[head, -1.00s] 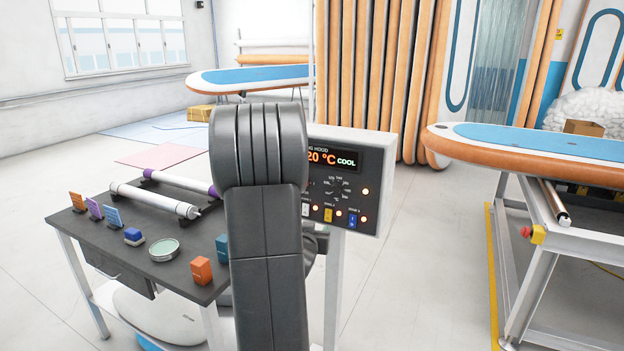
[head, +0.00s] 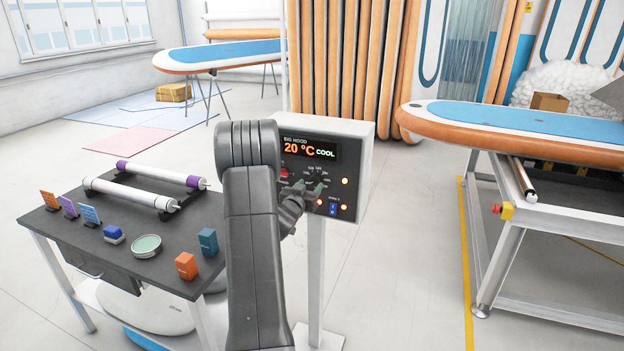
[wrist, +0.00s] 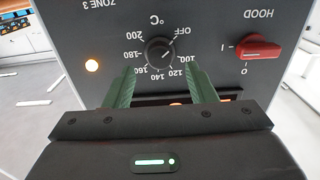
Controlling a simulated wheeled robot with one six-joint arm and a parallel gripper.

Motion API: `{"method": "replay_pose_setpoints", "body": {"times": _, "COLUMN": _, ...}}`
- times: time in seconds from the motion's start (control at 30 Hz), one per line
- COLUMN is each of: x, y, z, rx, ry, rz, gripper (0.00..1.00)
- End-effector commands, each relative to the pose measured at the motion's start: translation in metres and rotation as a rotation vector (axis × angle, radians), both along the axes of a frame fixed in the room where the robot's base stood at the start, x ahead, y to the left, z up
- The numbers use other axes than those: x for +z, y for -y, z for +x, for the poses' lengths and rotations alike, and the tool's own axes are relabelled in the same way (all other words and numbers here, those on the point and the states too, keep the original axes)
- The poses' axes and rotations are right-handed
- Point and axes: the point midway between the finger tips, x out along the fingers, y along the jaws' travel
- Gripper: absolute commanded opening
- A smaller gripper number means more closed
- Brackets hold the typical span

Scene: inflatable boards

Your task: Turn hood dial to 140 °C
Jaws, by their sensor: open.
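The hood control box (head: 349,147) stands on a white post, its display (head: 308,150) reading "20 °C COOL". In the wrist view the panel is upside down. The round black temperature dial (wrist: 159,53) has marks from OFF through 100 to 200, and its white pointer line faces OFF. It also shows in the head view (head: 318,175), partly behind my gripper (head: 303,193). In the wrist view my gripper (wrist: 161,76) is open, its green fingers just short of the dial and on either side of it. Some of the 100–180 labels are near or partly behind the fingers.
A red HOOD switch (wrist: 262,48) sits beside the dial, with a lit lamp (wrist: 92,66) on the other side. A dark table (head: 84,243) with rollers and small blocks is at the left. A board on a metal frame (head: 520,135) stands at the right.

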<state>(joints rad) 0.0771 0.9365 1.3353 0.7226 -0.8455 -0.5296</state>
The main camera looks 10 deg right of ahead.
Motion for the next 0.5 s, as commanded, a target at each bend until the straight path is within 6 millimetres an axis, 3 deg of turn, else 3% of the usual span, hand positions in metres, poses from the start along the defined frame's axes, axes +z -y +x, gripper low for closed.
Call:
{"method": "replay_pose_setpoints", "body": {"times": 0.2, "x": 0.001, "y": 0.015, "z": 0.021, "rx": -0.001, "ry": -0.001, "rz": 0.001, "gripper": 0.51}}
{"method": "replay_pose_setpoints", "body": {"times": 0.5, "x": -0.001, "y": 0.018, "z": 0.027, "rx": 0.001, "ry": -0.001, "rz": 0.000, "gripper": 0.51}}
